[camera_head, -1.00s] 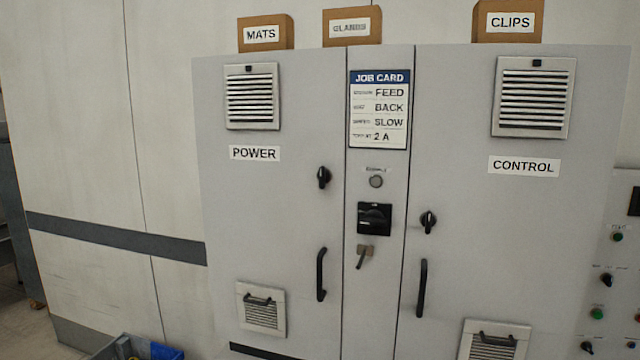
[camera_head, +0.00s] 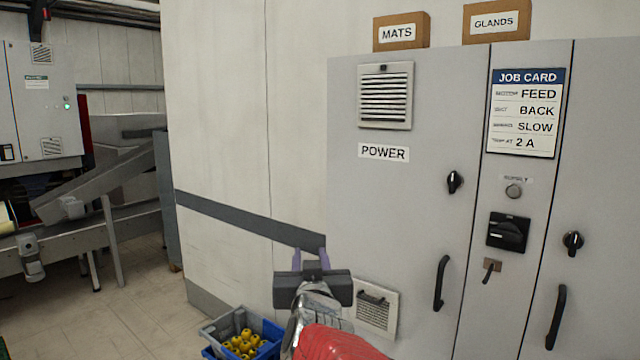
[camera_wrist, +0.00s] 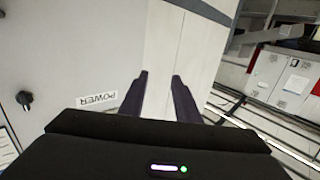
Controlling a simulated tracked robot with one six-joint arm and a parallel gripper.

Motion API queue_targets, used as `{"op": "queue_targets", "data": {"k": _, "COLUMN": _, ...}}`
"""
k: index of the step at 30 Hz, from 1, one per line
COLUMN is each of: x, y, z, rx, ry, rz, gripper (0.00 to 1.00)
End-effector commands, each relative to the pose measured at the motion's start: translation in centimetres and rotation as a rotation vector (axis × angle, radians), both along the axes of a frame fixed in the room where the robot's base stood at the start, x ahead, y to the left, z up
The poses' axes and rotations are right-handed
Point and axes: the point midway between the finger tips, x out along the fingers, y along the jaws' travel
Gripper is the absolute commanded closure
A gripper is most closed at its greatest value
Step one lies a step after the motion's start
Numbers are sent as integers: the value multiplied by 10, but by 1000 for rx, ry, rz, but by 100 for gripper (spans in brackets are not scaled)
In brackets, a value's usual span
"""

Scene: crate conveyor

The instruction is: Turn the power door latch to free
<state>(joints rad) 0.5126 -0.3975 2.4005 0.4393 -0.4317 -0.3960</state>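The power door (camera_head: 400,210) is a grey cabinet door labelled POWER. Its latch (camera_head: 454,182) is a small black knob near the door's right edge, standing about upright, above a black handle (camera_head: 438,283). The latch also shows at the left of the wrist view (camera_wrist: 24,99). My gripper (camera_head: 311,258) is raised in front of the wall left of the cabinet, well apart from the latch. In the wrist view its two dark fingers (camera_wrist: 159,95) are apart with nothing between them.
The control door's latch (camera_head: 573,241) is a similar black knob at the right. A black main switch (camera_head: 508,232) and a job card (camera_head: 525,113) are on the middle panel. A blue crate (camera_head: 270,336) of yellow parts stands on the floor. A conveyor (camera_head: 100,225) is at the left.

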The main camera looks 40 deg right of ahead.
Motion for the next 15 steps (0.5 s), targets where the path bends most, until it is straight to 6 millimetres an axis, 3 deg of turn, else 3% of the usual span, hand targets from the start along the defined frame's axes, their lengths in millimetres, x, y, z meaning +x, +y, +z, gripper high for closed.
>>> {"op": "queue_targets", "data": {"k": 3, "x": -26, "y": -51, "z": 19, "rx": -79, "ry": -72, "rz": -154, "gripper": 70}}
{"op": "queue_targets", "data": {"k": 9, "x": -88, "y": -120, "z": 48, "rx": -224, "ry": -165, "rz": -425, "gripper": 70}}
{"op": "queue_targets", "data": {"k": 15, "x": -148, "y": -157, "z": 66, "rx": -344, "ry": -208, "rz": -646, "gripper": 70}}
